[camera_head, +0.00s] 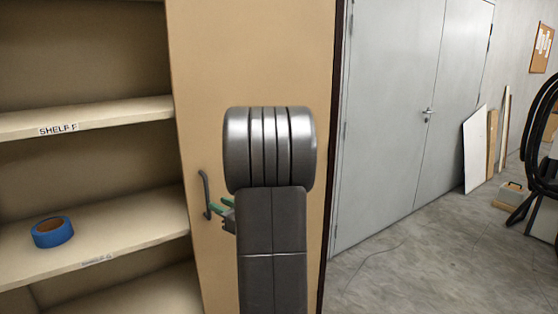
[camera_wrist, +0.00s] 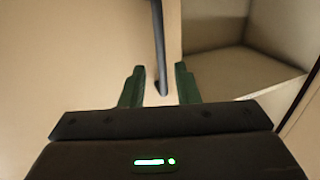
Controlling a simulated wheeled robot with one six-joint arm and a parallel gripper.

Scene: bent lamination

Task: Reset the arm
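A dark bar handle (camera_head: 205,190) is fixed to the tan cabinet door (camera_head: 200,80). In the wrist view the handle (camera_wrist: 158,30) runs down into the gap between the fingers, with space on both sides. No finger visibly touches it.
The open cabinet at left has a shelf labelled SHELF F (camera_head: 110,113) and a lower shelf with a blue tape roll (camera_head: 52,232). Grey double doors (camera_head: 390,110) stand right. Middle floor is clear.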

